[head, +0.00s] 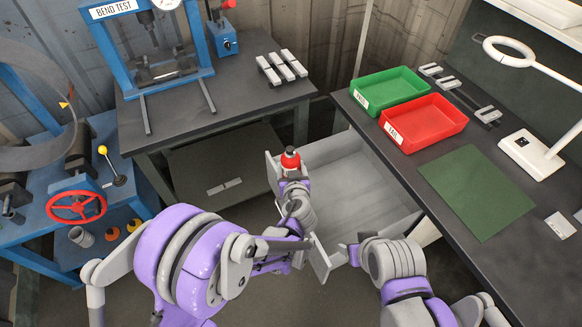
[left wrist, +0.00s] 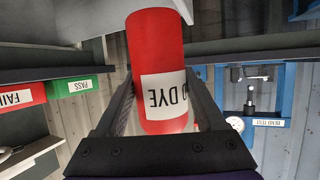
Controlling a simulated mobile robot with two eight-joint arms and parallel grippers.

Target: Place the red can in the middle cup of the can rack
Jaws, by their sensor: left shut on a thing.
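The red can (head: 290,160) is held up by my left gripper (head: 292,178), over the left side of an open drawer. In the left wrist view the red can (left wrist: 158,60) sits between the two dark fingers, with a white label reading DYE upside down; that view is inverted. My left gripper is shut on it. My right gripper (head: 347,254) is low beside the drawer's front, mostly hidden by its own wrist, and I cannot tell its jaw state. I cannot make out a can rack with cups in either view.
The open grey drawer (head: 365,185) looks empty. A green tray (head: 390,92) and a red tray (head: 423,122) stand on the right bench by a green mat (head: 476,194) and a ring lamp (head: 530,155). A blue bend-test frame (head: 207,35) stands on the back bench.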

